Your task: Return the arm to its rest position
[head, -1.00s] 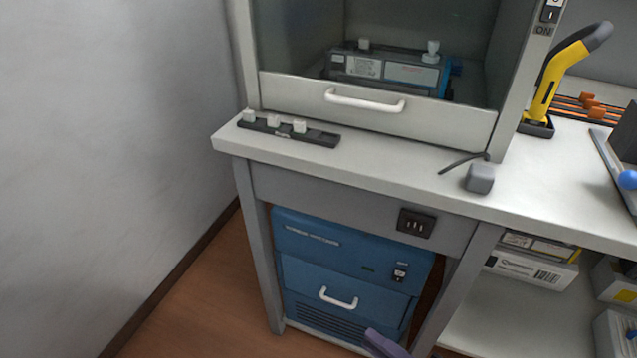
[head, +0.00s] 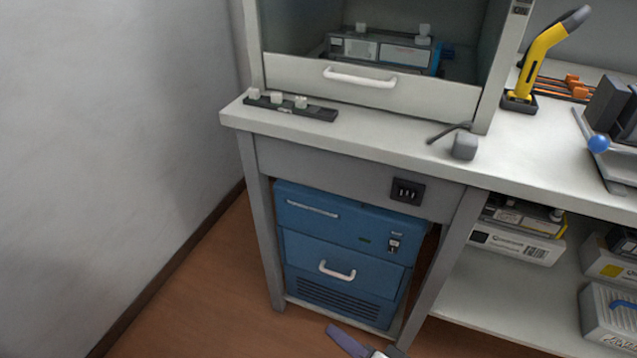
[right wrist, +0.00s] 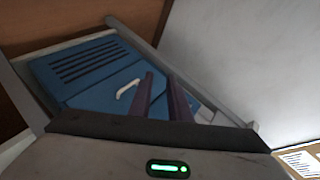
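My right gripper (head: 335,333) shows at the bottom edge of the head view, where only a purple-grey finger and a bit of metal are in frame. It is low, in front of the blue cabinet under the bench. In the right wrist view its two purple fingers (right wrist: 161,76) stand apart with a gap between them, and nothing is held. The blue cabinet (head: 340,235) with a white handle (head: 337,271) lies beyond the fingers, and it also shows in the right wrist view (right wrist: 90,75). My left gripper is out of view.
The white bench (head: 370,140) carries a hooded enclosure (head: 375,85), a dark strip with pale knobs (head: 320,113), a small grey block (head: 465,146) and a yellow handled tool (head: 538,58). Boxes (head: 515,242) fill the shelf at right. The floor at left is clear.

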